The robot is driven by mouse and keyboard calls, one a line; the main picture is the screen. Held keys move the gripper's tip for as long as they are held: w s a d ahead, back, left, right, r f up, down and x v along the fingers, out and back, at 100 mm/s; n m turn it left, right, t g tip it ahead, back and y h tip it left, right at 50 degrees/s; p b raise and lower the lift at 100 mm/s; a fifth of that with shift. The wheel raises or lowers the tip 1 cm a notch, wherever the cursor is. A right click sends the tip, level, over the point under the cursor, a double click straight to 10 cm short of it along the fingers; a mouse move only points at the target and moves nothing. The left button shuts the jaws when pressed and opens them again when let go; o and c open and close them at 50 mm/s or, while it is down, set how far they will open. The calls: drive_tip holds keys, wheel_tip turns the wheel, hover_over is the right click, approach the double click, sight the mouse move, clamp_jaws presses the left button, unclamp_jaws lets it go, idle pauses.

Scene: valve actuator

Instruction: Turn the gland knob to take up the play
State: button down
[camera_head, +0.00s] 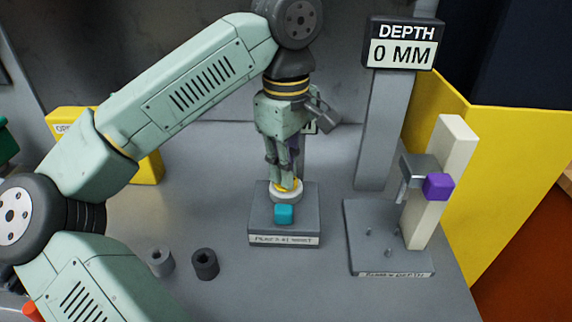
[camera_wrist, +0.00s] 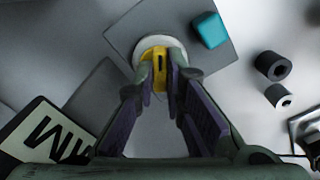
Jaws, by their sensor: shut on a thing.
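A yellow knob with a dark slot (camera_wrist: 157,55) sits on a white round collar (camera_head: 286,196) on a grey block (camera_head: 262,228). I take it for the gland knob. My gripper (camera_head: 287,186) points down over the block, with its fingers shut on the yellow knob. In the wrist view the two fingertips (camera_wrist: 160,76) press on the knob from both sides. The fingers hide most of the knob in the head view. The block's front label begins with "PLAY"; its figures are too small to read surely.
A teal cube (camera_head: 284,214) sits on the block in front of the collar. At right is a grey stand (camera_head: 362,225) with a purple-ended lever (camera_head: 438,187). Behind it, a sign (camera_head: 402,43) reads "DEPTH 0 MM".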

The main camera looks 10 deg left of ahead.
drive_tip(key=shift+m, duration=1)
drive_tip(key=c, duration=1.7)
unclamp_jaws()
drive_tip(key=shift+o, duration=0.2)
drive_tip(key=shift+r, duration=0.15)
wheel_tip(320, 180, up, 7)
drive_tip(key=shift+r, duration=0.15)
